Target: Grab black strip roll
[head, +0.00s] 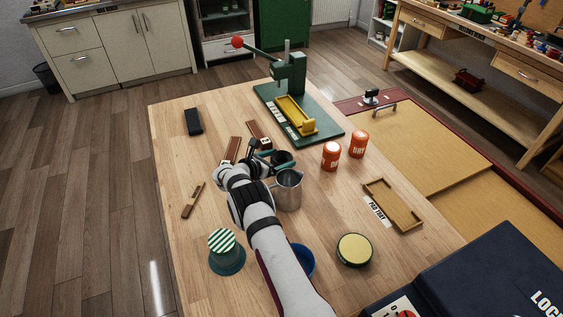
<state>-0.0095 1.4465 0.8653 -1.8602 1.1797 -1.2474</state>
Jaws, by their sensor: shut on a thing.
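My gripper (262,151) is over the middle of the wooden table, with its arm reaching in from the bottom of the head view. It is shut on a dark round thing that looks like the black strip roll (284,161), just right of the fingers. The roll has a dark green or black edge, and the gripper partly hides it. I cannot tell whether the roll touches the table.
A metal jug (289,192) stands close below the gripper. Wooden strips (232,150) lie to the left, and a green press (290,85) stands behind. Two orange cans (331,156) and a wooden tray (397,207) are to the right.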

